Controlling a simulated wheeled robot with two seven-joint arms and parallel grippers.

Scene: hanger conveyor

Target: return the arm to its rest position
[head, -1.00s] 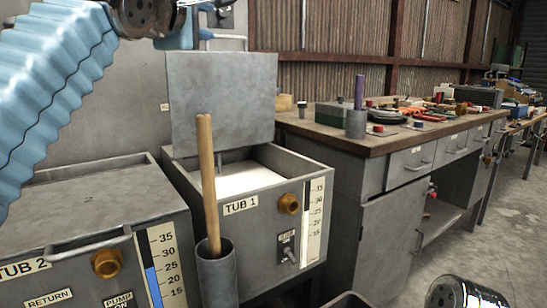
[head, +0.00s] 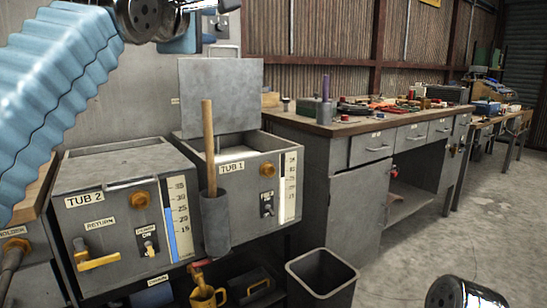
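My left arm (head: 55,100), in a pale blue ribbed sleeve, comes in from the left and rises to a dark metal joint at the top edge. My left gripper (head: 229,6) shows only in part at the top edge, above the tubs and in front of the grey wall. Its fingertips are cut off, so I cannot tell whether it is open or shut. I see nothing hanging from it. A shiny rounded part of my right arm (head: 463,292) shows at the bottom right. My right gripper is out of view.
TUB 2 (head: 93,203) is closed; TUB 1 (head: 237,190) has its lid (head: 220,95) raised. A wooden handle (head: 208,145) stands in a grey holder (head: 216,225) before them. A dark bin (head: 321,280) stands below. A cluttered workbench (head: 335,130) is right; floor there is clear.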

